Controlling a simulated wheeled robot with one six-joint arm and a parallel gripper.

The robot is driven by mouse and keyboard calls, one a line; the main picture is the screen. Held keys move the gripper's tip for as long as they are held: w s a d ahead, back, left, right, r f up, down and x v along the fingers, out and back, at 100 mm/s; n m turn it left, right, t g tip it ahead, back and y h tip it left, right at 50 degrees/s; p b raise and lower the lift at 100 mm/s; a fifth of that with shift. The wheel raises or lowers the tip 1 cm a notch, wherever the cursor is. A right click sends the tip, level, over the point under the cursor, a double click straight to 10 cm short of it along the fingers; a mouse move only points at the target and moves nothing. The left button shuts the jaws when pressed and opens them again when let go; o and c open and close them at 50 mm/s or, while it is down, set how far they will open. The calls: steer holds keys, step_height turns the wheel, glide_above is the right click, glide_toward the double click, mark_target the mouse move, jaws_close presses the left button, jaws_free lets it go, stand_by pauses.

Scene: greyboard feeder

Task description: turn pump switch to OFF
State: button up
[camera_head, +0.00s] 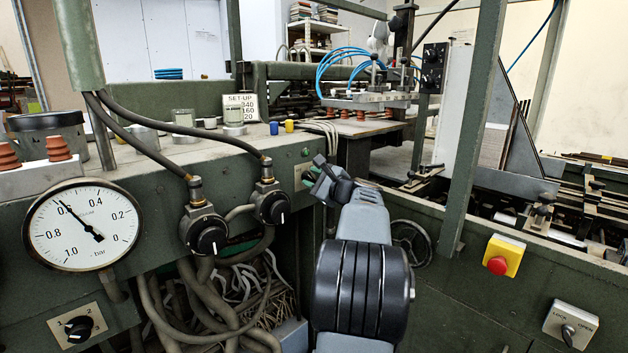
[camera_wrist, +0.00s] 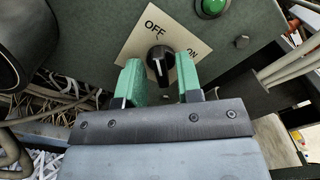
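The pump switch is a black knob (camera_wrist: 160,62) on a cream plate (camera_wrist: 136,42) marked OFF above it and ON to its right in the wrist view. The knob's grip stands roughly upright in that picture, roughly in line with the OFF mark, with a white line on its face. My gripper (camera_wrist: 159,84) is open, with one green finger to each side of the knob and a gap showing around it. In the head view my gripper (camera_head: 325,183) is at the green panel, beside the switch plate (camera_head: 301,176). The knob is hidden there.
A green button (camera_wrist: 211,6) sits just above right of the plate. Two black valve knobs (camera_head: 208,238) with hoses stand left of my arm, and a pressure gauge (camera_head: 84,226) is further left. A red stop button (camera_head: 497,265) and a lock switch (camera_head: 569,328) are at right.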

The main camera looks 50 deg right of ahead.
steer(key=shift+o, duration=0.3)
steer(key=shift+s, duration=0.15)
steer(key=shift+s, duration=0.35)
steer(key=s+a, duration=0.1)
steer(key=s, duration=1.2)
steer(key=shift+w, duration=0.1)
step_height(320, 180, down, 8)
steer(key=s+a+n+g, duration=0.1)
steer(key=n+g, duration=0.1)
steer(key=g, duration=0.2)
steer(key=w+a+f+n+g+y+p, duration=0.1)
steer(key=a+f+n+g+y+p, duration=0.25)
steer(key=a+n+g+p, duration=0.65)
steer(key=s+a+r+n+h+p, duration=0.1)
steer(key=a+r+n+p, duration=0.3)
steer(key=a+n, duration=0.4)
steer(key=s+a+r+n+h+p, duration=0.1)
steer(key=a+r+n+p, duration=0.3)
steer(key=a, duration=1.5)
steer(key=n, duration=0.3)
steer(key=shift+s+a+n, duration=0.15)
steer(key=shift+s+n, duration=0.15)
steer(key=shift+n, duration=0.1)
